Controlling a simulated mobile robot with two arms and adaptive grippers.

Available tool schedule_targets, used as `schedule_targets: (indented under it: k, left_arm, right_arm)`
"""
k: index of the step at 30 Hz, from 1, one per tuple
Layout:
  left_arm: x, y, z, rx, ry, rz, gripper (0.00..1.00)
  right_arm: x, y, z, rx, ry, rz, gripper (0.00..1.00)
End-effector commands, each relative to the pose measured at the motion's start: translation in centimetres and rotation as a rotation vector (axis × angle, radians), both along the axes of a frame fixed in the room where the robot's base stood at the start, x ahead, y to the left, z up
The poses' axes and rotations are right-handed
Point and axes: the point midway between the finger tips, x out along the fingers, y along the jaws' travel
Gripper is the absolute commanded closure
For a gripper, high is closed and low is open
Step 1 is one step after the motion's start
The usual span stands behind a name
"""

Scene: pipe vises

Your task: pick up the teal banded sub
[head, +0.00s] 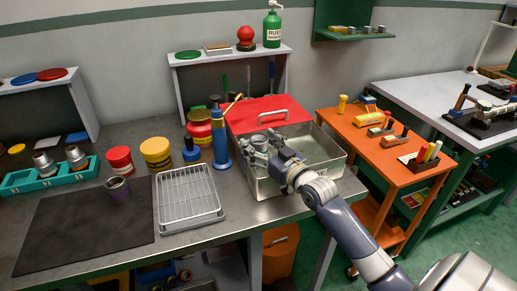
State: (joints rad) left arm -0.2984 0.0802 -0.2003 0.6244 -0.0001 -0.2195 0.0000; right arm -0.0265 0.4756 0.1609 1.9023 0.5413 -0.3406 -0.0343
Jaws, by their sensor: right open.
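A grey metal sub (259,142) stands upright in the metal basin (328,172), in the liquid. My right gripper (257,150) reaches over the basin from the right, its fingers open around or just beside this sub; I cannot tell whether they touch it. The fingers hide its lower part, and no teal band can be made out. Another metal sub (118,190) with a purple band stands on the dark mat (75,233). Two more metal pieces (44,163) sit in the teal rack (22,184) at the left; their bands are not clear. My left gripper is not in view.
The basin's red lid (262,110) stands open behind it. A wire drying rack (188,198) lies to the left. A tall blue bottle (220,145) stands close to the basin's left side. Red and yellow tubs (156,153) stand behind the mat. An orange cart (378,148) is at the right.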

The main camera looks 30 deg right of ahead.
Motion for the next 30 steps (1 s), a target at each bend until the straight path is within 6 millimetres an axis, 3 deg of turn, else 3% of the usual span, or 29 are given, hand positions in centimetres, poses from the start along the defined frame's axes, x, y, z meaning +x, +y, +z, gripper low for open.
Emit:
schedule_targets:
  k: [9,17,19,20,30]
  left_arm:
    - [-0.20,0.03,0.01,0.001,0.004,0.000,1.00]
    - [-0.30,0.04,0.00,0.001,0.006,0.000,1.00]
    - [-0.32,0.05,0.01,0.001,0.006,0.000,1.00]
    - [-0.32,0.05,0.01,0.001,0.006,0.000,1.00]
    - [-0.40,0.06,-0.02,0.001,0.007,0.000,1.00]
  right_arm:
    - [0.54,0.00,-0.02,0.000,0.000,0.000,0.32]
    - [0.53,0.01,-0.02,0.000,0.000,0.000,0.88]
    - [0.53,0.00,0.13,0.000,-0.003,0.000,0.88]
    - [0.53,0.00,0.13,0.000,-0.003,0.000,0.93]
    - [0.55,0.01,0.90,-0.001,-0.005,0.000,0.93]
